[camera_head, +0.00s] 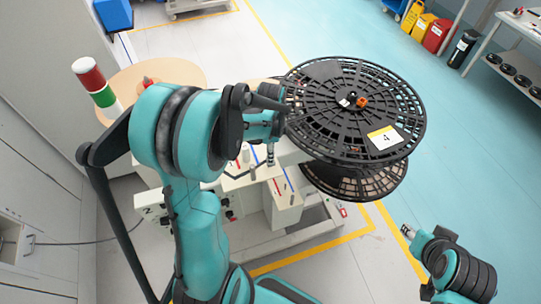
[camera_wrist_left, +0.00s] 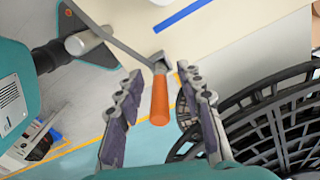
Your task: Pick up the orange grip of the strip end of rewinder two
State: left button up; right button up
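The orange grip (camera_wrist_left: 160,100) hangs at the end of a grey strip (camera_wrist_left: 125,45) in the left wrist view. My left gripper (camera_wrist_left: 160,88) is open, with one finger on each side of the grip and visible gaps between. In the head view my left gripper (camera_head: 268,112) is beside the big black reel (camera_head: 335,120), and I cannot make out the grip there. The reel carries a label reading 4.
A pale machine body (camera_head: 285,205) with red and blue marks stands below the reel. A signal lamp (camera_head: 90,75) and a tan disc (camera_head: 125,85) are at the left. The reel is close to the right finger.

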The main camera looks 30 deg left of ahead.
pick_arm(q)
grip_shut()
jog(key=shift+r, duration=0.1)
